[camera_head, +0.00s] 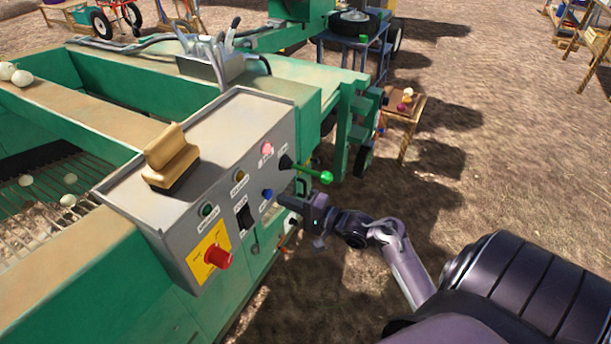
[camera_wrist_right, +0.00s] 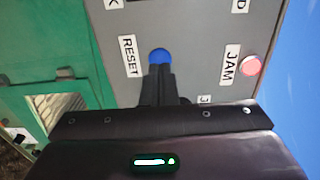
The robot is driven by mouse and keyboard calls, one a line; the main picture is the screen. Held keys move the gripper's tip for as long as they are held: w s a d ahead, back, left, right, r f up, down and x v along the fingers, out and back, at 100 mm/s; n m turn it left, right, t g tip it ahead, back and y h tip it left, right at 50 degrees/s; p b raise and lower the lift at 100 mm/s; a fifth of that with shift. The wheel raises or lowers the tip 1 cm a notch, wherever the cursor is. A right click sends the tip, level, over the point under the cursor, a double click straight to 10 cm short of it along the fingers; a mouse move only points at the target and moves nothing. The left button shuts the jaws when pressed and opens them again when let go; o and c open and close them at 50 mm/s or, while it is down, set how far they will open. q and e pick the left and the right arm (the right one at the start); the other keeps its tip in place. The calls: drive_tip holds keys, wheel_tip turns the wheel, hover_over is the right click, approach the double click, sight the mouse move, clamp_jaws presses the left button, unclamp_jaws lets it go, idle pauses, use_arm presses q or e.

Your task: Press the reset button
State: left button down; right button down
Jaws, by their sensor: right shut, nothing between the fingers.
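The reset button is a round blue button (camera_head: 267,194) on the front of the grey control panel (camera_head: 188,225). In the right wrist view the blue button (camera_wrist_right: 159,56) sits beside a white label reading RESET (camera_wrist_right: 130,56). My right gripper (camera_head: 284,200) is shut and empty, just right of the button in the head view. In the right wrist view its fingertips (camera_wrist_right: 160,70) reach the button's lower edge and overlap it slightly. I cannot tell whether they touch it. My left gripper is not in view.
The panel also has a red emergency knob (camera_head: 218,257), a black switch (camera_head: 244,217), a pink JAM button (camera_wrist_right: 250,66) and a green-knobbed lever (camera_head: 325,177). A brush (camera_head: 171,160) lies on top. Open dirt ground (camera_head: 300,300) lies to the right of the green machine.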

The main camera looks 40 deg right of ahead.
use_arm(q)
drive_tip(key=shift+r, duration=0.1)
use_arm(e)
drive_tip(key=shift+x, duration=0.85)
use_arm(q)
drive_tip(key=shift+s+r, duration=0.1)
